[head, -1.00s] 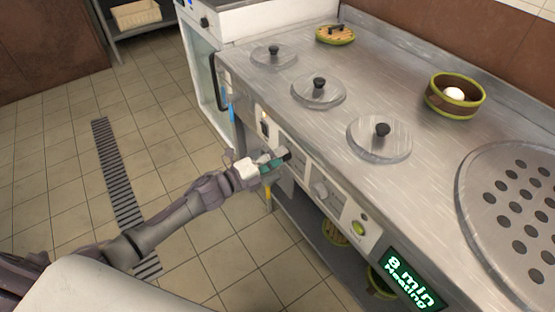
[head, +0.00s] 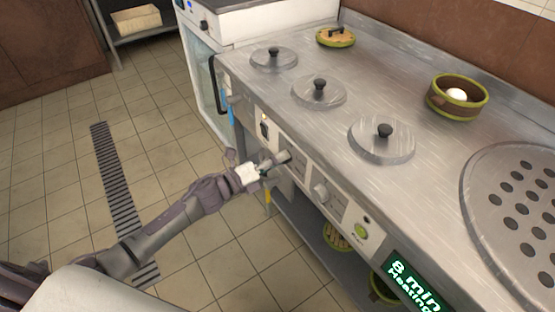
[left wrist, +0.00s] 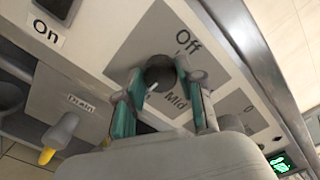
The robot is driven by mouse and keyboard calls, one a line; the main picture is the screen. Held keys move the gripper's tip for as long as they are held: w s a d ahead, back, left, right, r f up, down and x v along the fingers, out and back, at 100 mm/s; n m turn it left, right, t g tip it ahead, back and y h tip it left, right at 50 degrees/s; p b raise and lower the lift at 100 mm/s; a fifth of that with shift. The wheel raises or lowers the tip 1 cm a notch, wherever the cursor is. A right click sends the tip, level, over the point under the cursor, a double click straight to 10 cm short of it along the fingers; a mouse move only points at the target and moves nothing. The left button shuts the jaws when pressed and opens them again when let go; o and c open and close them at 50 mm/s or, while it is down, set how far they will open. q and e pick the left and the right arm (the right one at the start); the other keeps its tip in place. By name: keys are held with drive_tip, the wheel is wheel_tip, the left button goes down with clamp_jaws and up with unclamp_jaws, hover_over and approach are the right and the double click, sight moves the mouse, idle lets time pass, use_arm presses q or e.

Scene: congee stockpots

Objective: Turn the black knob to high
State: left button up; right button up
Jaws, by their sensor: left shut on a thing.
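The black knob (left wrist: 160,72) is on the sloping front control panel, with the labels "Off" and "Mid" on the grey plate beside it in the left wrist view. My left gripper (left wrist: 156,88) has its two green-padded fingers on either side of the knob and is shut on it. In the head view my left gripper (head: 272,163) reaches the panel from the left and covers the knob. The knob's pointer and the "high" mark cannot be made out. My right gripper is not in view.
A second knob (head: 321,192) and a green button (head: 361,231) are farther right on the panel. A display (head: 411,287) reads "8 min Heating". Three lidded pots (head: 381,140) are set in the steel counter. A yellow-tipped drain handle (left wrist: 58,136) is near the gripper.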

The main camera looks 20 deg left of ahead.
use_arm(q)
drive_tip(key=shift+f, duration=0.1)
drive_tip(key=o, duration=1.1)
drive_tip(key=shift+o, duration=0.2)
drive_tip(key=shift+s+a, duration=0.1)
drive_tip(key=v, duration=1.1)
drive_tip(key=shift+s+a, duration=0.25)
drive_tip(key=shift+s, duration=0.1)
